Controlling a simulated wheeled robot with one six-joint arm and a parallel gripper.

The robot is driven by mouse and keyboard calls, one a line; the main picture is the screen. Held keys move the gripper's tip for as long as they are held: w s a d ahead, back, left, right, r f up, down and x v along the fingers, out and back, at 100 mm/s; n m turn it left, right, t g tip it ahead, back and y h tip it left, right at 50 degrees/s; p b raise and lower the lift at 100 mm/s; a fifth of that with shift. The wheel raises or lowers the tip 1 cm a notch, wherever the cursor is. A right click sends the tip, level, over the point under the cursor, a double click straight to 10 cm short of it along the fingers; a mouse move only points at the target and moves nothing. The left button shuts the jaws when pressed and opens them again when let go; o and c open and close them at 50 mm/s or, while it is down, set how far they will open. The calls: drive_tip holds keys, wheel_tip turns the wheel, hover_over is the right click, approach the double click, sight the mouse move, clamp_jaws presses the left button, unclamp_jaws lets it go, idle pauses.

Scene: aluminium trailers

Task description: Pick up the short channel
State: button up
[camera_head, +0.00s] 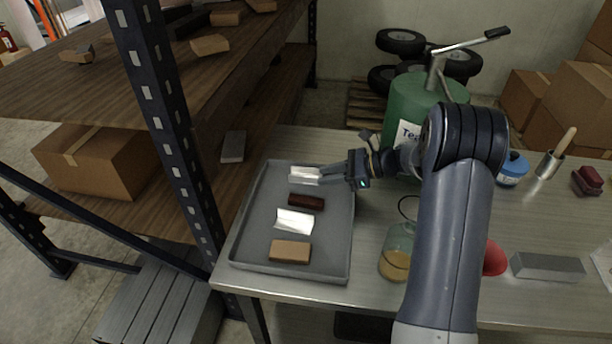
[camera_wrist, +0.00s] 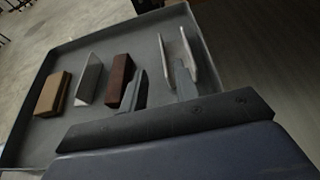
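The short channel (camera_head: 304,172), a pale U-shaped piece, lies at the far end of the grey tray (camera_head: 245,232). In the wrist view the channel (camera_wrist: 191,57) is the rightmost piece. My gripper (camera_head: 322,175) reaches in from the right at the channel's right end. In the wrist view my gripper (camera_wrist: 161,69) has its fingers apart. One finger overlaps the channel, seemingly between its two walls; the other is between the channel and the dark red block. I cannot tell whether either finger touches the channel.
The tray also holds a dark red block (camera_head: 306,202), a white bent piece (camera_head: 294,221) and a tan block (camera_head: 290,251). Right of the tray stand a glass jar (camera_head: 396,262) and a green tank (camera_head: 408,105). A shelf post (camera_head: 165,90) rises left of the tray.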

drive_tip(key=x, duration=0.3)
drive_tip(key=p+x, duration=0.1)
drive_tip(key=x, duration=0.1)
drive_tip(key=shift+w+a+r, duration=0.2)
drive_tip(key=shift+w+a, duration=0.05)
drive_tip(key=shift+w, duration=0.05)
clamp_jaws()
